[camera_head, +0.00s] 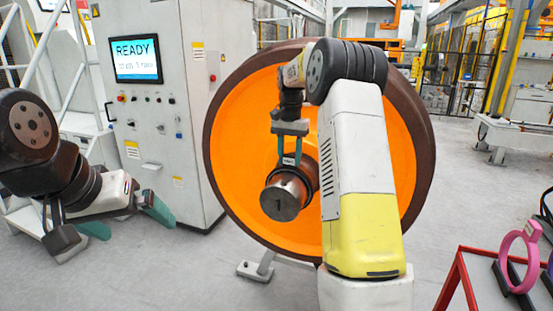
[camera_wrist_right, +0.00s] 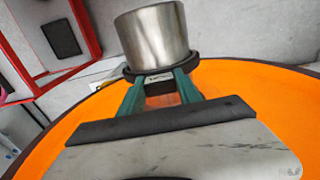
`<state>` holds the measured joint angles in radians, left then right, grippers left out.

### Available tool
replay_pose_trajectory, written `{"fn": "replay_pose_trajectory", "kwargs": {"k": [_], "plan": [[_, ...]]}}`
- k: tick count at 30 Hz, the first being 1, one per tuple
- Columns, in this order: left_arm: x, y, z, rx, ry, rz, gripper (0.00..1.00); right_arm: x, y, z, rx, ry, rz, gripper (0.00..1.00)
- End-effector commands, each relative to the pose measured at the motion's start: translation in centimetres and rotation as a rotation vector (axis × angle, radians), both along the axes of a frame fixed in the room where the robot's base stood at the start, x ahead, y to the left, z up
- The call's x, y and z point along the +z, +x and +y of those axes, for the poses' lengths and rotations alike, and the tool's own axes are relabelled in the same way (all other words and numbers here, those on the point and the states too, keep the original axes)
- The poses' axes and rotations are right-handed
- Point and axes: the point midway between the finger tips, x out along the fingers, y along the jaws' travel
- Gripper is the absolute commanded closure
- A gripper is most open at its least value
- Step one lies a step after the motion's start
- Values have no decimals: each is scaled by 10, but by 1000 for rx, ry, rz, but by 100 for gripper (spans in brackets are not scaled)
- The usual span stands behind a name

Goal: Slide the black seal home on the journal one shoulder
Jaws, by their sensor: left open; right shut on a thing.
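The steel journal (camera_head: 283,199), with a "1" on its end face, sticks out from the orange wheel (camera_head: 245,135); in the right wrist view the journal (camera_wrist_right: 155,35) is at the top. The black seal (camera_head: 308,168) is around the journal, on its wheel side; in the right wrist view the seal (camera_wrist_right: 192,64) rings the journal's base. My right gripper (camera_head: 291,158) is shut on the seal's labelled tab, its teal fingers (camera_wrist_right: 160,82) at either side. The shoulder and any gap to it are hidden. My left gripper (camera_head: 130,222) is open and empty, low at the left.
A grey cabinet (camera_head: 185,120) with a READY screen (camera_head: 136,60) stands behind, left of the wheel. A red frame (camera_head: 462,275) and a pink ring (camera_head: 506,262) on a rack are at the lower right. Floor between the left gripper and wheel is clear.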

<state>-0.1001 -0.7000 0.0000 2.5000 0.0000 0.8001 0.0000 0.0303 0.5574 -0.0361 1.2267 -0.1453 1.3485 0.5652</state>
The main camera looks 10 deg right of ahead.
Motion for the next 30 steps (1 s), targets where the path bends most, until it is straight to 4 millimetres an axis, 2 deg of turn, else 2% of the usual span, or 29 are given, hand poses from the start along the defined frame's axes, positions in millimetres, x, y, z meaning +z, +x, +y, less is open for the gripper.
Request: {"fn": "replay_pose_trajectory", "kwargs": {"k": [30], "plan": [[0,0,0,0,0,0,0,0,21,-14,0,0,0,100]]}}
